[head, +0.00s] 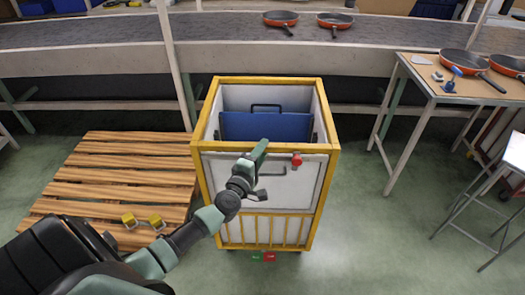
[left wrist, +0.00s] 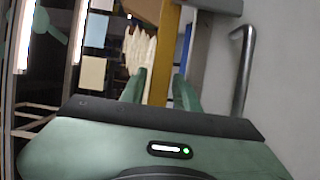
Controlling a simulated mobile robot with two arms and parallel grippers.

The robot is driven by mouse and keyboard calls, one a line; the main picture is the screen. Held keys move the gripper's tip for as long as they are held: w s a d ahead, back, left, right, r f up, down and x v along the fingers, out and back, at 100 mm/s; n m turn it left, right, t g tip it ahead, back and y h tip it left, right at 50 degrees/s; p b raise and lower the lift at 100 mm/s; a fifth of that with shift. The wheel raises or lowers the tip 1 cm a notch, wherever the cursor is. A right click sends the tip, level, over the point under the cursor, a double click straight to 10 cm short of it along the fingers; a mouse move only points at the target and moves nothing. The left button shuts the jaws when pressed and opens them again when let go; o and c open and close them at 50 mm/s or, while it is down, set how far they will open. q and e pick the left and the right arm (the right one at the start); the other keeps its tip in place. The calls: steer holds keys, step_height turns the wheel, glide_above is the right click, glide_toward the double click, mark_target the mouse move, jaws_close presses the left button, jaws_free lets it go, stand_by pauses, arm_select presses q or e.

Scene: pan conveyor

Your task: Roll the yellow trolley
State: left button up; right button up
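The yellow trolley (head: 325,150) stands upright in the middle of the head view, with a yellow frame, white panels and yellow bars low on its front. A blue panel with a dark handle (head: 265,126) is inside its open top. Contact is unclear. My right gripper is not in view.
A wooden pallet (head: 125,165) lies left of the trolley, with two small yellow items (head: 142,221) on it. A conveyor (head: 120,35) with orange pans (head: 281,18) runs behind. A table (head: 430,88) with pans stands right, and a stool (head: 480,190) nearer. Floor right of the trolley is clear.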

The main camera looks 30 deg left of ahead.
arm_select(q)
steer(key=shift+w, duration=0.15)
jaws_close()
stand_by(1.4)
